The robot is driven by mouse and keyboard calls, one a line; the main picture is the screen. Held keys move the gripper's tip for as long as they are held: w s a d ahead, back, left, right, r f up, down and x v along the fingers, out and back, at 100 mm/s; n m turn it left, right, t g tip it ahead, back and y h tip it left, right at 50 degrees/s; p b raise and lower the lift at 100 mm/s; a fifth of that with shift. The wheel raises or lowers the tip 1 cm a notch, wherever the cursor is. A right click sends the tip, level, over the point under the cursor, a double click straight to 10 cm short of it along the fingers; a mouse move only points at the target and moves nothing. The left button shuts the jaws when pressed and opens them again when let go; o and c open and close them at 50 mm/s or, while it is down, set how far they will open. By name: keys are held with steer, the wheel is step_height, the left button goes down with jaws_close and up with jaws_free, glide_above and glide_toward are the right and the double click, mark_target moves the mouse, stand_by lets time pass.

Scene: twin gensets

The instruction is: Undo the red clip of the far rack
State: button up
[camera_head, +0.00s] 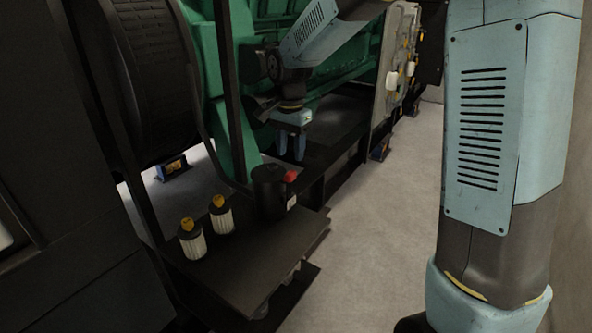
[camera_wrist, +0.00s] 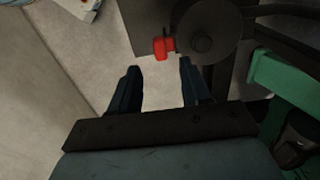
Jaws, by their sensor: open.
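A red clip (camera_head: 290,176) sits on the right side of a black cylinder (camera_head: 268,192), which stands at the back corner of a dark shelf. The red clip also shows in the wrist view (camera_wrist: 162,47), beside the round top of the cylinder (camera_wrist: 205,38). My gripper (camera_head: 292,160) hangs fingers-down behind and above the cylinder in the head view. In the wrist view my gripper (camera_wrist: 160,82) has its two fingers spread with nothing between them. The clip lies beyond the fingertips, roughly between them in the picture, apart from both.
Two white filters with yellow caps (camera_head: 192,240) (camera_head: 221,214) stand on the dark shelf (camera_head: 250,270). A green engine (camera_head: 330,75) and its black frame rise behind. Bare floor (camera_head: 370,215) lies to the right. A green bar (camera_wrist: 285,80) shows at right in the wrist view.

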mark_target(291, 172)
step_height(291, 172, down, 7)
steer(key=shift+r, duration=0.1)
stand_by(0.4)
jaws_close()
stand_by(0.4)
